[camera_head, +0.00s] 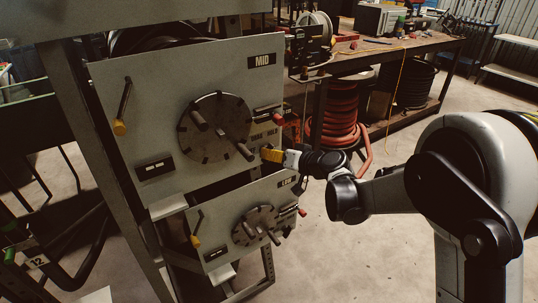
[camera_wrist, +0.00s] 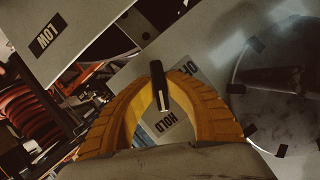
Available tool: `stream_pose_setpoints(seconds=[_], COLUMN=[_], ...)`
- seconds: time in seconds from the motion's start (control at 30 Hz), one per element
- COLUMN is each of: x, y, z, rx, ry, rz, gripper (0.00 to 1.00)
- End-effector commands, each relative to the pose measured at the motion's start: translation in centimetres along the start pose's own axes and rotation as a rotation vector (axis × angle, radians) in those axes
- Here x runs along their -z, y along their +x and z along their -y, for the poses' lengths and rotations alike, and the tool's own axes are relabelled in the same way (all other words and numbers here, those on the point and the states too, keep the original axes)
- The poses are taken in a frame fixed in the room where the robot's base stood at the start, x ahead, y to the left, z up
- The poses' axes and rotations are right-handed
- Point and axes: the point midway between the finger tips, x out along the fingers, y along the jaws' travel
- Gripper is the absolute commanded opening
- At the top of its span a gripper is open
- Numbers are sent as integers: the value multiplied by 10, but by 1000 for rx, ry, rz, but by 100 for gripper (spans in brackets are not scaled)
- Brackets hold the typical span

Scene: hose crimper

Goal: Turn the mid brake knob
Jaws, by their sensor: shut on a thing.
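The MID panel (camera_head: 150,80) is a pale plate with a large dark disc (camera_head: 205,108) and a spoked handle. My gripper (camera_head: 270,154) has yellow fingers. In the wrist view its fingers (camera_wrist: 158,78) close around the knob, one on each side.
The LOW panel (camera_head: 215,225) with a smaller disc (camera_head: 262,222) hangs below. A red-handled lever (camera_head: 278,117) sticks out just above my gripper. A red hose coil (camera_head: 340,110) and a workbench (camera_head: 400,50) stand behind. The floor at the front is clear.

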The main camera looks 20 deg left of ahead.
Motion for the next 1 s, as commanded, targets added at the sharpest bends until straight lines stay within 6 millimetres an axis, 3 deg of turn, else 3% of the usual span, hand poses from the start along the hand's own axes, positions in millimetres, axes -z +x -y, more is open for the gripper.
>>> stream_pose_setpoints(seconds=[0.57,0.6,0.63,1.0], x=[3,3,3,1], y=[1,1,1,-3], z=[1,1,1,0], rx=[11,11,11,10], ry=[30,30,30,27], rz=[-6,-6,-6,-2], gripper=[0,24,34,35])
